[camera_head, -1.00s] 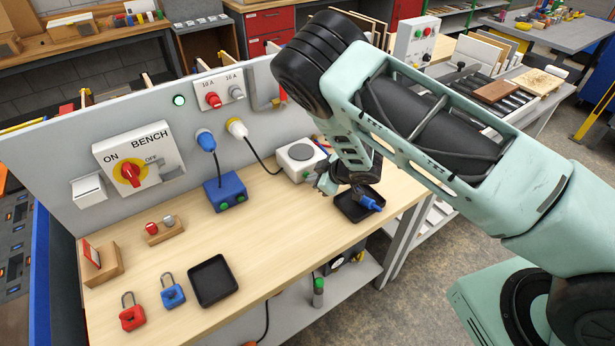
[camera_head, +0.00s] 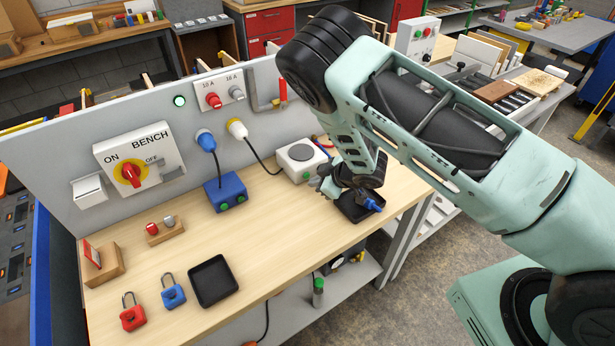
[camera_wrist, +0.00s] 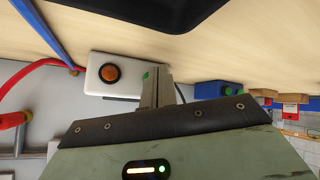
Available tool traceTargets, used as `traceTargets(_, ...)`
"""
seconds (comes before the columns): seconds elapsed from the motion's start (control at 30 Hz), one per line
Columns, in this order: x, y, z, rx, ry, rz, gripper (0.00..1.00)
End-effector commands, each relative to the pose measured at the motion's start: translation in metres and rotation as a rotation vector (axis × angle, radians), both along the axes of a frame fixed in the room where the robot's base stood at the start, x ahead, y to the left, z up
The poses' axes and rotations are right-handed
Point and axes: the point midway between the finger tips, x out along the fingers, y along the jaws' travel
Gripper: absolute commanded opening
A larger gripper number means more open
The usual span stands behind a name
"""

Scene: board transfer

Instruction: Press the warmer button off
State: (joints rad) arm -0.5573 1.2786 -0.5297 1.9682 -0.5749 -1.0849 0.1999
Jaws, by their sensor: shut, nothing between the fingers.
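The warmer (camera_head: 300,157) is a white box with a round grey plate on top, at the back of the bench against the grey panel. My gripper (camera_head: 321,183) is shut and empty, just in front of the warmer's right side. In the wrist view my gripper (camera_wrist: 157,73) points toward the bench, beside the button and apart from it in the picture. Whether its tips touch the box cannot be told.
A blue box (camera_head: 226,191) stands left of the warmer, with cables between. A red hose (camera_wrist: 38,68) and a blue rod (camera_wrist: 45,33) lie beside the box.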

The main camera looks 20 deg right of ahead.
Motion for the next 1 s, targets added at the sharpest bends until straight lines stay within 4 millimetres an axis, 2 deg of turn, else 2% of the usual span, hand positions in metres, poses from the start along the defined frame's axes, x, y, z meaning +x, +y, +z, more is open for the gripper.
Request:
traceTargets(0.5,-0.046,-0.015,0.000,0.001,0.003,-0.002,0.00)
traceTargets(1.0,-0.052,-0.017,0.000,0.001,-0.001,0.000,0.00)
